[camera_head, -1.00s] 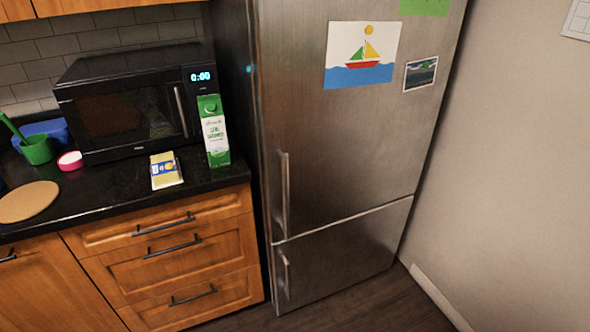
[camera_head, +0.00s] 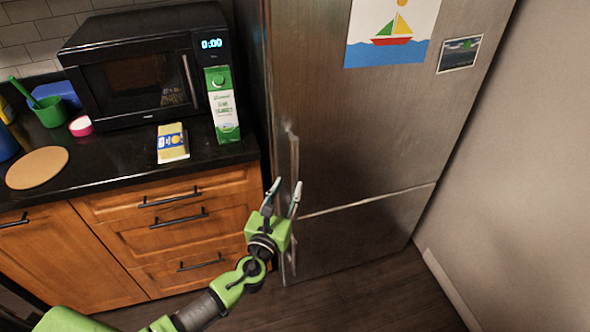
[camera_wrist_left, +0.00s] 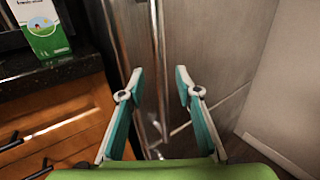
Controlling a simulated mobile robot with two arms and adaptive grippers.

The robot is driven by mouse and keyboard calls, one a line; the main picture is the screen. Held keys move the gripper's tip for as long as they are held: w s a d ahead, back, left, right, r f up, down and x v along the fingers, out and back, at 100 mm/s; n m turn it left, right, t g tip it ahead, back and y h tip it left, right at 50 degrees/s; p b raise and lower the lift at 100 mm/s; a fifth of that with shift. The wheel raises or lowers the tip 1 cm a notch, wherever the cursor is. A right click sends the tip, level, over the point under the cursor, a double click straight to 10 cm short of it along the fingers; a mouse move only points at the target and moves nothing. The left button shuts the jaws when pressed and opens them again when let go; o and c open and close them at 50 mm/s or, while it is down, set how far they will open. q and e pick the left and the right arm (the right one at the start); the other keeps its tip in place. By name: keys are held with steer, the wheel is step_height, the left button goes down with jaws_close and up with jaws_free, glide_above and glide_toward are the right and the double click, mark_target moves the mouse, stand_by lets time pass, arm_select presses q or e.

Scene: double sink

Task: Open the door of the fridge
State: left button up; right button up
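The tall steel fridge (camera_head: 370,140) stands right of the counter, its upper and lower doors shut. The upper door's vertical handle (camera_head: 294,160) runs along its left edge; in the left wrist view the handle (camera_wrist_left: 158,60) comes down between and beyond the fingertips. My left gripper (camera_head: 284,186) is at the lower end of that handle, fingers pointing up, and it shows in the left wrist view (camera_wrist_left: 158,80). Its fingers are spread open with nothing held. I cannot tell whether a finger touches the handle. The lower door's handle is partly hidden behind my gripper. My right gripper is not in view.
The black counter (camera_head: 110,165) on the left carries a microwave (camera_head: 135,75), a green-and-white carton (camera_head: 222,105), a yellow packet (camera_head: 172,141) and a round board (camera_head: 37,167). Wooden drawers (camera_head: 170,225) are beside my left arm. A wall (camera_head: 530,170) bounds the fridge's right side.

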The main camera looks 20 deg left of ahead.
mark_target(293, 174)
arm_select(q)
steer(key=w, duration=0.7)
steer(key=shift+w, duration=0.15)
jaws_close()
